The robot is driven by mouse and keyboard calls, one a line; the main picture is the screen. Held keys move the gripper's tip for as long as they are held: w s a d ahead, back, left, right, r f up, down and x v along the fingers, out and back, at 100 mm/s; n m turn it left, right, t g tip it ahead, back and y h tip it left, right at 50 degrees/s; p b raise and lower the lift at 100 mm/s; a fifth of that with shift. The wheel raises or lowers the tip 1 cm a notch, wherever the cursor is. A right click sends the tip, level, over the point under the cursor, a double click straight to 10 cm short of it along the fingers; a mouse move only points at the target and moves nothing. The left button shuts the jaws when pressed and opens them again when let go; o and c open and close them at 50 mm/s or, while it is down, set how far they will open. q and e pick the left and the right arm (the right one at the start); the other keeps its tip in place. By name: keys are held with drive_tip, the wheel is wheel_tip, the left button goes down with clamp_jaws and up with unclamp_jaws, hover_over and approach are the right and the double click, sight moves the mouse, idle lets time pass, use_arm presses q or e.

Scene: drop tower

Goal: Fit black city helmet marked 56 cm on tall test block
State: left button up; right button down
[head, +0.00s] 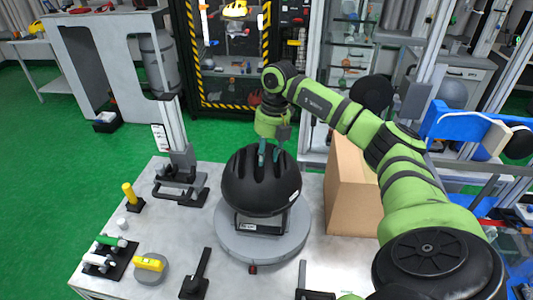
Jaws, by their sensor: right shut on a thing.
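The black helmet (260,190) is at the centre of the head view, over a round grey plate (228,246) on the table. My right gripper (268,152) points down at the helmet's top and is shut on it, with its teal fingers at the vents. A small pale label shows on the helmet's right side, too small to read. Below the helmet a dark base with a white label (261,228) shows. The helmet hides whatever stands under it, so I cannot tell whether it rests on a block. My left gripper is not in view.
The light table (185,233) holds a yellow-topped post (129,192), a yellow-handled piece on a round grey base (149,263) and an upright measuring stand (180,160). A cardboard box (350,190) stands close to the helmet's right. Black pieces lie along the front edge.

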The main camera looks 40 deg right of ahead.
drive_tip(key=c, duration=0.8)
unclamp_jaws()
drive_tip(key=shift+f, duration=0.1)
drive_tip(key=c, duration=0.4)
drive_tip(key=shift+r, duration=0.2)
drive_tip(key=shift+r+p, duration=0.95)
drive_tip(key=shift+r, duration=0.15)
drive_tip(key=shift+r+p, duration=2.2)
drive_tip(key=shift+r, duration=0.2)
